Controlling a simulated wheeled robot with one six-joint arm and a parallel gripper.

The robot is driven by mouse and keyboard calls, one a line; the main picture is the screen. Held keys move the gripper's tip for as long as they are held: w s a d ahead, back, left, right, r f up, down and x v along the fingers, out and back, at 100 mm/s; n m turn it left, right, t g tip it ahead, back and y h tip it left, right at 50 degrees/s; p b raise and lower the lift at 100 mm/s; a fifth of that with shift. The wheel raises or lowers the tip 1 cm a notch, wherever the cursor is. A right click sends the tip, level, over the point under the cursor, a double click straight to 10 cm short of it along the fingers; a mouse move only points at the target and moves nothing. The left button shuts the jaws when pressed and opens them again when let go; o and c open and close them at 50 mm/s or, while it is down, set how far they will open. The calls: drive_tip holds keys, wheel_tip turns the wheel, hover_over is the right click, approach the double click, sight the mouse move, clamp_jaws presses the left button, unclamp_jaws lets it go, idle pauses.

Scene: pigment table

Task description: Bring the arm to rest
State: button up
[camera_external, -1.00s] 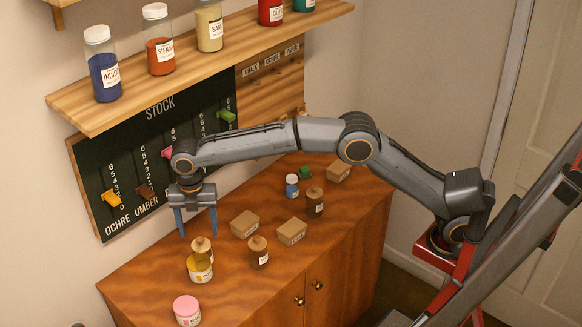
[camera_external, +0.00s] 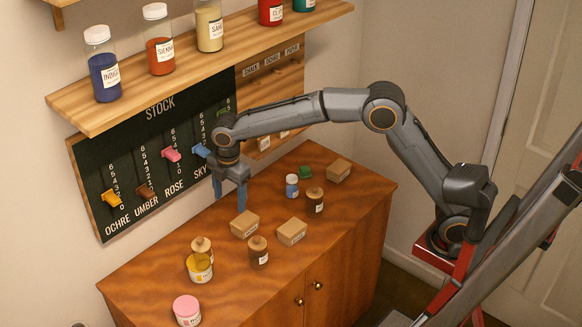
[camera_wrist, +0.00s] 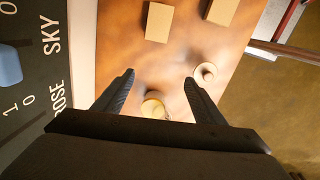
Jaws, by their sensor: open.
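My gripper (camera_external: 229,203) hangs above the back edge of the wooden cabinet top (camera_external: 140,283), close in front of the stock board (camera_external: 92,160). Its blue fingers point down, open, with nothing between them. The wrist view also shows the spread fingers of my gripper (camera_wrist: 160,86) over the cabinet top, with jars beyond them. My arm reaches across from the right with its elbow raised.
Cardboard boxes (camera_external: 245,224), a yellow jar (camera_external: 199,267), a brown bottle (camera_external: 258,252), a pink-lidded jar (camera_external: 187,310) and a blue jar (camera_external: 292,186) stand on the cabinet. A shelf (camera_external: 100,120) with pigment jars overhangs the board. The cabinet's front right is clear.

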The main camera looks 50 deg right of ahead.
drive_tip(key=s+d+f+m, duration=0.25)
drive_tip(key=d+m, duration=0.25)
drive_tip(key=d, duration=0.4)
drive_tip(key=s+d+f+m+t, duration=0.1)
drive_tip(key=s+d+m, duration=0.3)
drive_tip(key=d, duration=0.4)
drive_tip(key=s+d+f+m, duration=0.25)
drive_tip(key=d+m, duration=0.25)
drive_tip(key=d, duration=0.4)
drive_tip(key=s+d+f+m, duration=0.2)
drive_tip(key=s+d+f, duration=0.2)
drive_tip(key=s, duration=0.4)
drive_tip(key=s+d+f+m+g, duration=0.1)
drive_tip(key=s+d+f+m, duration=0.2)
drive_tip(key=s, duration=0.6)
drive_tip(key=shift+d+f, duration=0.4)
drive_tip(key=shift+f, duration=0.05)
drive_tip(key=shift+o, duration=0.5)
drive_tip(key=shift+w, duration=0.1)
